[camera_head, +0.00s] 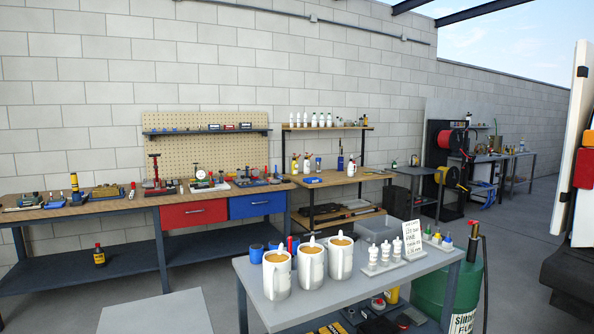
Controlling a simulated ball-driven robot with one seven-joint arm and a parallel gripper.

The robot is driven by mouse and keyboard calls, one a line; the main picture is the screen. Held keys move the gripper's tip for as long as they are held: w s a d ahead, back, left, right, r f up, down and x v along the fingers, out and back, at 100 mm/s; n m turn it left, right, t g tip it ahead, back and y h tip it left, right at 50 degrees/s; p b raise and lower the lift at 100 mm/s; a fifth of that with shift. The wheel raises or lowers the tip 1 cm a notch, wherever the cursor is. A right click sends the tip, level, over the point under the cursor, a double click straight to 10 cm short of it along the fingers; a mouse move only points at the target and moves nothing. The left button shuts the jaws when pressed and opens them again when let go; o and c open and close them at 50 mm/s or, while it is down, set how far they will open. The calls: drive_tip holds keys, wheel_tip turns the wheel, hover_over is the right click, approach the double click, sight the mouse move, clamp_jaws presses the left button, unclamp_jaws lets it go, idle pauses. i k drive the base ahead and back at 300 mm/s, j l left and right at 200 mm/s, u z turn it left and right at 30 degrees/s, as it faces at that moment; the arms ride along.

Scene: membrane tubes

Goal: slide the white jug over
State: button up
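Three white jugs stand upright in a slanting row on the grey cart top (350,288): a left jug (277,281), a middle jug (311,271) and a right jug (341,262). Each has a handle and holds something tan-orange, seen through its open top. They stand close together; I cannot tell whether they touch. I cannot tell which of them is the task's white jug. My gripper is not in view.
A rack of small white bottles (384,253) and a handwritten card (412,238) stand right of the jugs. Blue containers (257,253) stand behind them. A green drum (470,290) stands beside the cart. The cart's front strip is clear. A workbench (120,203) lines the wall.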

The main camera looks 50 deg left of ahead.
sight(351, 172)
drive_tip(key=u, duration=1.2)
drive_tip(key=i+j+u, duration=0.2)
drive_tip(key=j+u, duration=0.2)
drive_tip(key=i+j+u, duration=0.6)
drive_tip(key=j+u, duration=0.2)
drive_tip(key=i+j+u, duration=0.4)
drive_tip(key=i+u, duration=0.4)
drive_tip(key=i+j+z, duration=0.15)
drive_tip(key=i, duration=0.35)
drive_tip(key=i+z, duration=0.1)
drive_tip(key=i, duration=0.4)
drive_tip(key=i+z, duration=0.25)
drive_tip(key=i, duration=0.7)
drive_tip(key=i+z, duration=0.25)
drive_tip(key=i, duration=0.7)
drive_tip(key=i+z, duration=0.4)
drive_tip(key=i, duration=0.15)
drive_tip(key=i+j+z, duration=0.1)
drive_tip(key=i+z, duration=0.35)
drive_tip(key=i+j+z, duration=0.4)
drive_tip(key=i, duration=0.25)
drive_tip(key=i+l+z, duration=0.25)
drive_tip(key=z, duration=0.15)
drive_tip(key=i+l+z, duration=0.1)
drive_tip(key=i+z, duration=0.7)
drive_tip(key=i+j+z, duration=0.2)
drive_tip(key=i+z, duration=0.2)
